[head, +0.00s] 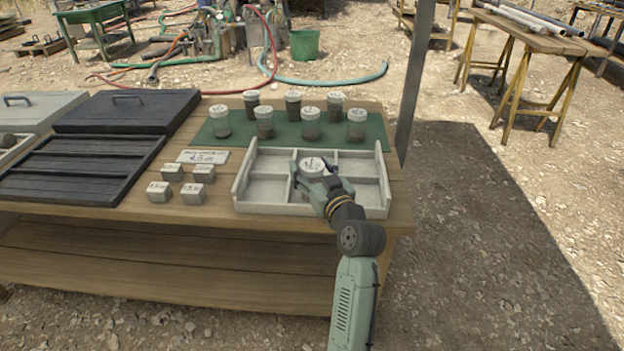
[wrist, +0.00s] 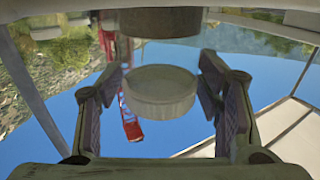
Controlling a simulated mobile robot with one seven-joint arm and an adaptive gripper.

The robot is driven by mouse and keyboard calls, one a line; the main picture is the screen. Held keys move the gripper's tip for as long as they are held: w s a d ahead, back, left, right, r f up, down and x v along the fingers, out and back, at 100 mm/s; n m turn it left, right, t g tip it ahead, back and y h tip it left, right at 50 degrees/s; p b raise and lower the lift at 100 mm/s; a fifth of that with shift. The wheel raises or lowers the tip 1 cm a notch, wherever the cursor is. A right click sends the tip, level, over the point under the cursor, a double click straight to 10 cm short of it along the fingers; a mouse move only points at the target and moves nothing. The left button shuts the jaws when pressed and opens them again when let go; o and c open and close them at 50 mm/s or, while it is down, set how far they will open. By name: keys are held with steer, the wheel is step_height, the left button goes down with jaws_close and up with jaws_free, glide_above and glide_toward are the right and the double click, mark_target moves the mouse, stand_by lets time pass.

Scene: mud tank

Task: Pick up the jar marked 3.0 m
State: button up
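A jar with a white marked lid (head: 312,166) is between the fingers of my gripper (head: 318,184), over the white divided tray (head: 240,190). Its mark is too small to read surely. Several similar white-lidded jars (head: 264,123) stand upright on the green mat (head: 205,132) behind the tray.
Several small labelled blocks (head: 160,191) and a card (head: 203,157) reading about 4.5 m lie left of the tray. A dark slatted box (head: 80,170) and a dark lid with a handle (head: 128,110) fill the left side. A grey post (head: 413,80) rises behind the table's right end.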

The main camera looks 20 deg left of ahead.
steer(key=c, duration=1.3)
steer(key=shift+r, duration=0.1)
jaws_close()
steer(key=shift+r, duration=0.1)
steer(key=shift+r, duration=0.55)
step_height(320, 180, up, 2)
steer(key=shift+r+b, duration=0.1)
steer(key=shift+b, duration=0.3)
steer(key=s+d+p, duration=0.1)
steer(key=s+p, duration=0.4)
steer(key=s, duration=0.2)
steer(key=s+d+r+p, duration=0.1)
steer(key=s+p, duration=0.3)
steer(key=s, duration=0.4)
steer(key=shift+s+d+r+p, duration=0.3)
steer(key=shift+d+p, duration=0.1)
steer(key=shift+d, duration=0.35)
